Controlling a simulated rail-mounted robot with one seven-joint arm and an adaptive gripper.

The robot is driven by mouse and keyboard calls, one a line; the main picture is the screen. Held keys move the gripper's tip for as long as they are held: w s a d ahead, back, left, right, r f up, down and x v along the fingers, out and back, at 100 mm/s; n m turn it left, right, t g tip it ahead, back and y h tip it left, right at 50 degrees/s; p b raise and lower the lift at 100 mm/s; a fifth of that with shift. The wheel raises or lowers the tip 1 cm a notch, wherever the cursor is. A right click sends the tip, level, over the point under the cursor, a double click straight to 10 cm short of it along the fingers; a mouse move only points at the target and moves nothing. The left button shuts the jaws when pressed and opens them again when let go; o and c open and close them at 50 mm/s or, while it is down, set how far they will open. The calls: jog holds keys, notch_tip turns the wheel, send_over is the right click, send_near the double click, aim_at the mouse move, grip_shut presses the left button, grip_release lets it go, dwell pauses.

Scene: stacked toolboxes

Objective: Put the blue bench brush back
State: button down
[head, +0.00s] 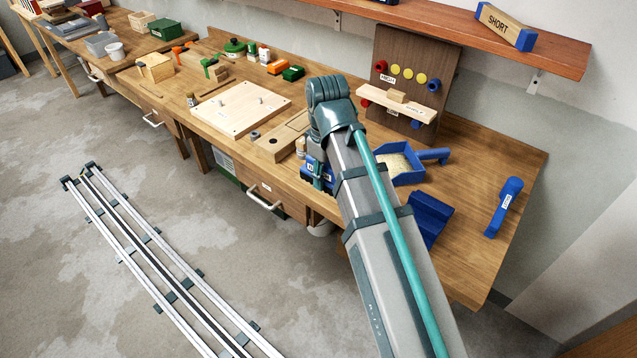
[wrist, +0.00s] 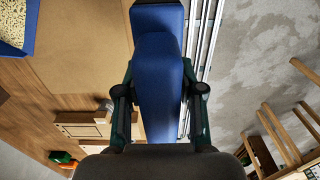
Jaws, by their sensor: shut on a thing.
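My gripper (wrist: 160,92) is shut on a long blue object, which I take to be the blue bench brush (wrist: 158,60). Its body runs up to the top edge of the wrist view between the two dark fingers. No bristles show there. In the head view my gripper (head: 317,180) hangs at the bench's front edge, mostly behind my arm. A little blue shows beside it. A blue dustpan (head: 406,177) with pale shavings sits on the bench to its right. A slim blue piece with a white label (head: 504,205) lies near the bench's right end; its print is unreadable.
A blue tray-like piece (head: 428,212) is partly behind my arm. A brown upright board (head: 398,65) with coloured pegs stands at the back. A pale board (head: 238,108) and a grooved wooden block (head: 282,137) lie left of my arm. Bare bench (head: 465,230) shows at right.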

jog(key=w+f+p, duration=0.1)
jog(key=w+f, duration=0.1)
jog(key=w, duration=0.2)
jog(key=w+a+f+p, duration=0.1)
jog(key=w+f+p, duration=0.1)
jog(key=w+f, duration=0.1)
jog(key=w+a+f+p, duration=0.1)
jog(key=w+f, duration=0.2)
jog(key=w, duration=0.2)
jog(key=shift+w+f, duration=0.15)
jog(key=shift+w, duration=0.2)
jog(key=shift+w+f+p, duration=0.4)
jog(key=shift+f, duration=0.15)
notch_tip(320, 180, down, 2)
jog(key=shift+w+f+p, duration=0.15)
jog(key=shift+f+p, duration=0.05)
jog(key=shift+p, duration=0.45)
jog(key=shift+f, duration=0.4)
jog(key=shift+f, duration=0.45)
jog(key=c, duration=0.7)
grip_release()
jog(key=shift+r, duration=0.1)
